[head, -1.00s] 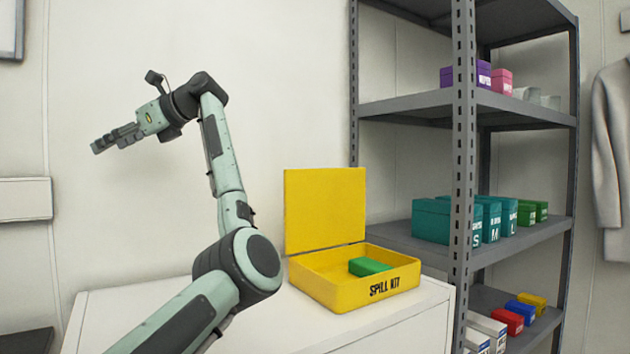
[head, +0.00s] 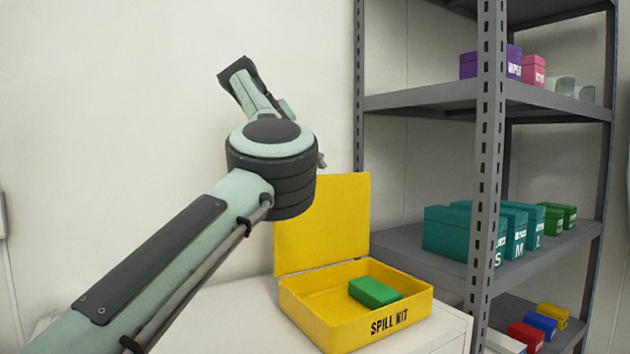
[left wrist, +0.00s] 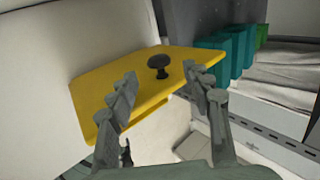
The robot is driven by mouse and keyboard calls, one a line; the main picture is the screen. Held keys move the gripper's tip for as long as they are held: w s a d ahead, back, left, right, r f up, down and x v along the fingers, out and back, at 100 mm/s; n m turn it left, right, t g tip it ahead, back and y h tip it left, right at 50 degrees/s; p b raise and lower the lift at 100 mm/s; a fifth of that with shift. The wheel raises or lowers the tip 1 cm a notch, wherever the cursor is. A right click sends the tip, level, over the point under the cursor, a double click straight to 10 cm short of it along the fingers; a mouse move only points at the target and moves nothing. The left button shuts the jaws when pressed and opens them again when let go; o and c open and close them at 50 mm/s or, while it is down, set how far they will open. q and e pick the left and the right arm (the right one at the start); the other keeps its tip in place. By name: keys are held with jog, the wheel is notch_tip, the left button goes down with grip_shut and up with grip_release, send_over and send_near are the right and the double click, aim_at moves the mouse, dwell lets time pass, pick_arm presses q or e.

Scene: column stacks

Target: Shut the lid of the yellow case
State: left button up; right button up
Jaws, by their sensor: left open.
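The yellow case (head: 345,325), marked SPILL KIT, stands on a white cabinet top with its lid (head: 322,225) standing upright at the back left. A green block (head: 375,291) lies inside it. In the left wrist view the yellow lid (left wrist: 140,85) lies beyond my fingers, with a dark knob (left wrist: 158,65) on the face towards me. My left gripper (left wrist: 162,80) is open, its fingers spread to either side of the knob's line; I cannot tell whether they touch the lid. My right gripper is not in view.
A grey metal shelf rack (head: 488,150) stands close to the right of the case, with teal boxes (head: 455,232), green boxes and small coloured boxes on it. The white cabinet top (head: 240,315) beside the case is partly behind my arm. The wall is close behind.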

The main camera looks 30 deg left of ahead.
pick_arm(q)
jog(key=shift+x, duration=1.85)
grip_shut()
